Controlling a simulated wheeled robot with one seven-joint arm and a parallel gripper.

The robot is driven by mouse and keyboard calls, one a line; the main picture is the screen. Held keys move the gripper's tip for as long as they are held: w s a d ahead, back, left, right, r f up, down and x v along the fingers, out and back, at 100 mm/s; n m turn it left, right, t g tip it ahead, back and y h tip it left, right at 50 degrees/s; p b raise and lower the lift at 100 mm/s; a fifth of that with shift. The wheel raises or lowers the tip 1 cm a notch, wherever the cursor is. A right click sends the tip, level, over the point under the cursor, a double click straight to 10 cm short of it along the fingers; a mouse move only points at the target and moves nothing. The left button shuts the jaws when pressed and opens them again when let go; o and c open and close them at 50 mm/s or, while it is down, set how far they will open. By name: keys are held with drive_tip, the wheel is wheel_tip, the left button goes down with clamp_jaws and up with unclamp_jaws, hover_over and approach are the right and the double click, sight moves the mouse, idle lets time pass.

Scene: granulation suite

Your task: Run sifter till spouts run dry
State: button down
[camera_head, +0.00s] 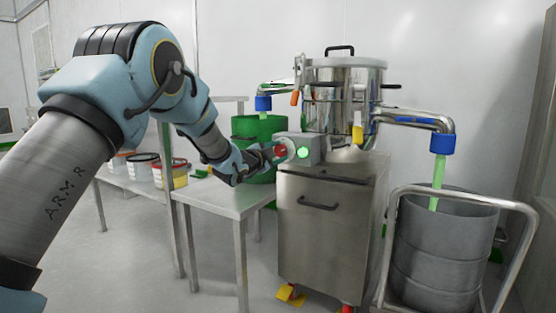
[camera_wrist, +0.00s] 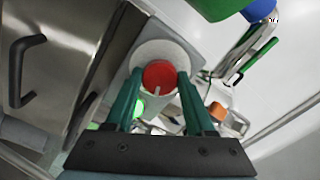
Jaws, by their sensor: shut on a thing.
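The sifter (camera_head: 343,92) is a steel drum with a lid, standing on a steel cabinet (camera_head: 322,235). A grey control box (camera_head: 313,150) on its front carries a lit green lamp (camera_head: 303,153) and a red knob (camera_wrist: 159,75). My gripper (camera_head: 279,154) is at the box, its green fingers shut on the red knob, as the wrist view shows (camera_wrist: 160,90). The right spout (camera_head: 421,119) has a blue collar, and a green stream or sleeve (camera_head: 437,180) hangs from it into a grey drum (camera_head: 447,250). The left spout (camera_head: 275,90) ends above a green bin (camera_head: 259,128); its outlet flow cannot be told.
A steel table (camera_head: 222,195) stands left of the cabinet. Several small tubs (camera_head: 140,165) sit on a table behind my arm. The drum stands on a trolley with a tubular handle (camera_head: 462,196). Yellow-pedalled castors (camera_head: 290,294) are under the cabinet. Open floor lies at the front.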

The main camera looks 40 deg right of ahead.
drive_tip(key=shift+m+b, duration=1.35)
drive_tip(key=shift+m, duration=0.75)
drive_tip(key=shift+c, duration=1.3)
unclamp_jaws()
drive_tip(key=shift+a, duration=0.1)
drive_tip(key=p+v, duration=0.2)
drive_tip(key=v, duration=0.8)
drive_tip(key=shift+a, duration=0.3)
